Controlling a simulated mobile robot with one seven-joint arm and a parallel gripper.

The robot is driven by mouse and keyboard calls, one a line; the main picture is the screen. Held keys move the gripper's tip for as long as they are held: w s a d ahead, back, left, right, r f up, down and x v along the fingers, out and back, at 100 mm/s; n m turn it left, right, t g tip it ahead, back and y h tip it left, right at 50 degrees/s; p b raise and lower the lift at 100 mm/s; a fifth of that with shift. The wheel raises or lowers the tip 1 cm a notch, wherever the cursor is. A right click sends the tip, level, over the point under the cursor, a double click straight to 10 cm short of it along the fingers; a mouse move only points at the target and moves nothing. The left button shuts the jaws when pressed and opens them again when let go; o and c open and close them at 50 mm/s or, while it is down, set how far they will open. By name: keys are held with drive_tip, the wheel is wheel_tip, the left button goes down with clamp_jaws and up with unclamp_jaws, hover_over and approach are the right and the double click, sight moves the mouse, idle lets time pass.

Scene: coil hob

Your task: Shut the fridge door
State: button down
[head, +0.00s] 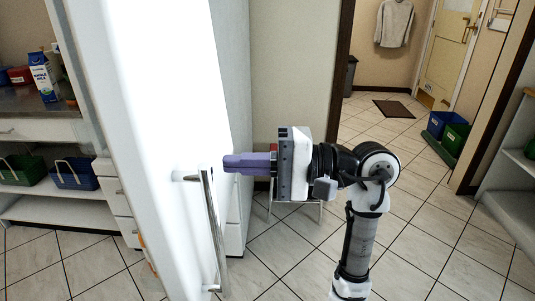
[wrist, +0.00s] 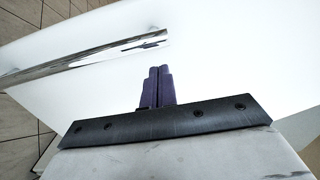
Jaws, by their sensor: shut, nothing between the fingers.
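The fridge door (head: 165,95) is the tall bright white panel on the left of the head view. It fills much of the wrist view (wrist: 220,65). Its long silver bar handle (head: 213,225) runs upright near the door's right edge; in the wrist view the handle (wrist: 90,50) lies at upper left. My gripper (head: 228,163) has its purple fingers together and empty. Its tips are at the door's right side, just right of the handle's top. In the wrist view the fingers (wrist: 160,72) point at the white face, beside the handle. I cannot tell whether they touch the door, nor how wide it stands open.
A counter with a milk carton (head: 43,76) and shelves with baskets (head: 75,174) stand left of the door. A small white stool (head: 290,207) is behind my gripper. Tiled floor is open on the right, towards a doorway with a dark mat (head: 394,109) and bins (head: 446,130).

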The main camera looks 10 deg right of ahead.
sight(180, 163)
drive_tip(key=p+x, duration=0.1)
drive_tip(key=x, duration=0.4)
drive_tip(key=shift+w+a+r+p, duration=0.1)
drive_tip(key=shift+w+a+p, duration=0.05)
drive_tip(key=shift+a+p, duration=0.25)
drive_tip(key=shift+w+a, duration=0.1)
drive_tip(key=shift+a, duration=0.3)
